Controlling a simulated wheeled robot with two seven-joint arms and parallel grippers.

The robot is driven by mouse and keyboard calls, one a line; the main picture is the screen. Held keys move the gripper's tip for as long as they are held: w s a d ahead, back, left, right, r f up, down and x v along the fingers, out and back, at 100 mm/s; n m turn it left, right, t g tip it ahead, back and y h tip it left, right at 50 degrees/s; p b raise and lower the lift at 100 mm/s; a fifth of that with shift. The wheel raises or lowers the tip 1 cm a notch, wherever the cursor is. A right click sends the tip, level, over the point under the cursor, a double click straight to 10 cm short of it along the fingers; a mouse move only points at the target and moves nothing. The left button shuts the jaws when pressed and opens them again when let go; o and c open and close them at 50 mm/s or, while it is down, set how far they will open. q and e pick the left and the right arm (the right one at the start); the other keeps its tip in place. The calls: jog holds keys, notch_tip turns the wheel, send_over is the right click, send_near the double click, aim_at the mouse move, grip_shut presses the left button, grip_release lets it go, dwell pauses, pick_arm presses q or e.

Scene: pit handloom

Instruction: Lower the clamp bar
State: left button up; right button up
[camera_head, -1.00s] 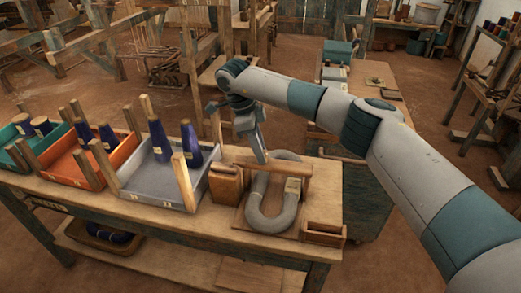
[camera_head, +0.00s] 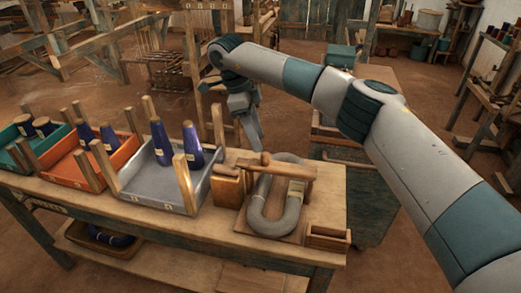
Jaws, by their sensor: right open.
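The clamp bar (camera_head: 292,171) is a brown wooden bar with a small upright knob (camera_head: 265,158). It lies nearly level across the grey U-shaped hank (camera_head: 268,222) on a wooden board at the right end of the bench. I cannot tell whether its underside touches the hank. My right gripper (camera_head: 257,147) points down just above the knob, apart from the bar as far as I can tell. It is open and holds nothing. My left gripper is out of view.
A wooden block (camera_head: 228,190) stands left of the hank, and a small open wooden box (camera_head: 327,237) sits at the bench's right front corner. Grey (camera_head: 152,196), orange and green trays with blue cones stand to the left, with upright posts close by.

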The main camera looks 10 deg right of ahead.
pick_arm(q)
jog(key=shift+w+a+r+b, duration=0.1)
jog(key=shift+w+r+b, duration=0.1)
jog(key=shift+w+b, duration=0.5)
pick_arm(e)
jog(key=v, duration=1)
jog(key=shift+a+r, duration=0.2)
jog(key=shift+r, duration=0.2)
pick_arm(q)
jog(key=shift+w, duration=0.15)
